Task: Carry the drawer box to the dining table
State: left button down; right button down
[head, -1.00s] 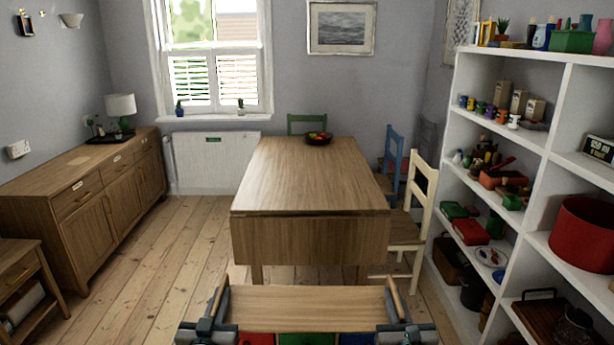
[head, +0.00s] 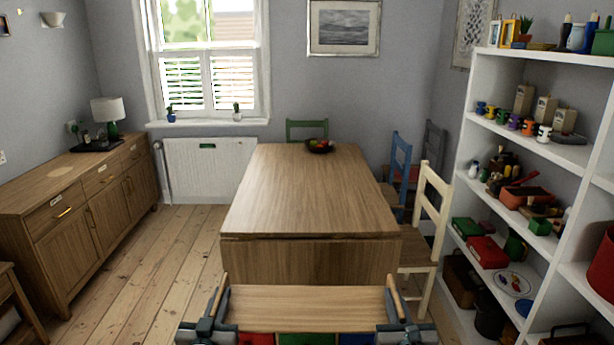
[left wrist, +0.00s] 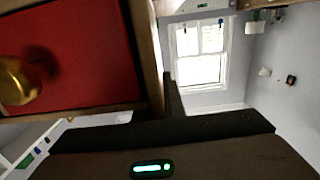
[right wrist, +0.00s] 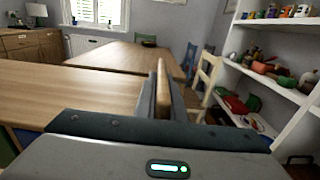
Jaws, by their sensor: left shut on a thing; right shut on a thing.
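The drawer box (head: 306,308) is held in front of me at the bottom of the head view, with a wooden top and red, green and blue fronts. Its red front shows close up in the left wrist view (left wrist: 75,50), with a brass knob. My left gripper (head: 216,308) is shut on the box's left side edge. My right gripper (head: 396,306) is shut on its right side edge, which also shows in the right wrist view (right wrist: 161,90). The wooden dining table (head: 310,195) stands straight ahead, just beyond the box. The box's underside is hidden.
A fruit bowl (head: 320,146) stands at the table's far end. A cream chair (head: 426,225) and a blue chair (head: 400,175) are on its right, a green chair (head: 307,130) behind. A white shelf (head: 545,150) stands right, a sideboard (head: 85,215) left. Floor (head: 180,255) is clear left of the table.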

aim_at(301, 188)
jog(key=i+l, duration=0.1)
jog(key=i, duration=3.45)
jog(key=j+u, duration=0.05)
jog(key=j, duration=0.05)
